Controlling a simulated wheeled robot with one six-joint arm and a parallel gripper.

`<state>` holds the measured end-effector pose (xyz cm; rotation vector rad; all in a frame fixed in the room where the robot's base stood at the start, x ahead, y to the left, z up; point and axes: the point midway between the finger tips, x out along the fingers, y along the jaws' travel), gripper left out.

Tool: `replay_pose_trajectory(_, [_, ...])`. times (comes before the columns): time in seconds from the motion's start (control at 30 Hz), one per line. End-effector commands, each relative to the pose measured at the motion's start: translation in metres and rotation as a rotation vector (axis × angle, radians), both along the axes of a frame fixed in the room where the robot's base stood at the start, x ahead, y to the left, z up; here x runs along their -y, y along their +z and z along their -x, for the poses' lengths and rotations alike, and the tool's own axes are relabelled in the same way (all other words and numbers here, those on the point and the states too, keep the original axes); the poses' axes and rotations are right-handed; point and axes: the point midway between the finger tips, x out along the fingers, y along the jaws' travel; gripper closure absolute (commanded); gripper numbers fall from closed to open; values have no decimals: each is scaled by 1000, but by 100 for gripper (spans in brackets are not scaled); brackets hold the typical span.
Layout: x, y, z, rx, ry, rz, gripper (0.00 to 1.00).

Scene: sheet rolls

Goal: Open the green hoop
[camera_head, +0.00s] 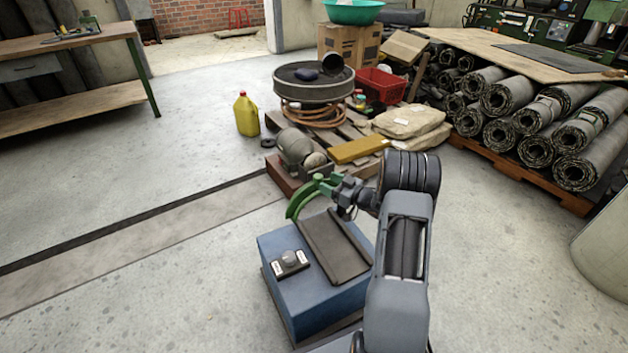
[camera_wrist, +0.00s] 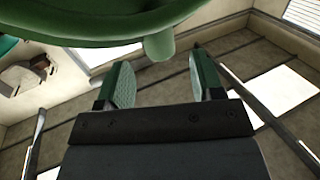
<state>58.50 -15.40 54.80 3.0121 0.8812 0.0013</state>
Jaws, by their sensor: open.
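The green hoop (camera_head: 300,198) is a curved green bar over the far left part of a blue box (camera_head: 305,305). In the wrist view the hoop (camera_wrist: 90,28) fills the top of the picture, with a rounded green stub (camera_wrist: 160,45) hanging down. My gripper (camera_wrist: 160,68) is open, its green-padded fingers standing on either side of the stub's lower end. I cannot tell whether the fingers touch the stub. In the head view my gripper (camera_head: 338,188) is beside the hoop's right end, and my wrist partly hides that end.
The blue box carries a dark slab and a small knob panel (camera_head: 290,263). Behind it, a grey motor (camera_head: 298,148) and a yellow bar (camera_head: 358,149) lie by a loaded pallet. A yellow canister (camera_head: 246,115) stands further back. Floor to the left is clear.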

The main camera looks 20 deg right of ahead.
Motion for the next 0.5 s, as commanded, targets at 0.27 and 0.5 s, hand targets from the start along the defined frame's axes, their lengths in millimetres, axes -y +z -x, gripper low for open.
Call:
replay_pose_trajectory(0.27, [-25, -2, -39, 2, 1, 2, 39])
replay_pose_trajectory(0.5, [-35, 0, -54, 1, 0, 0, 39])
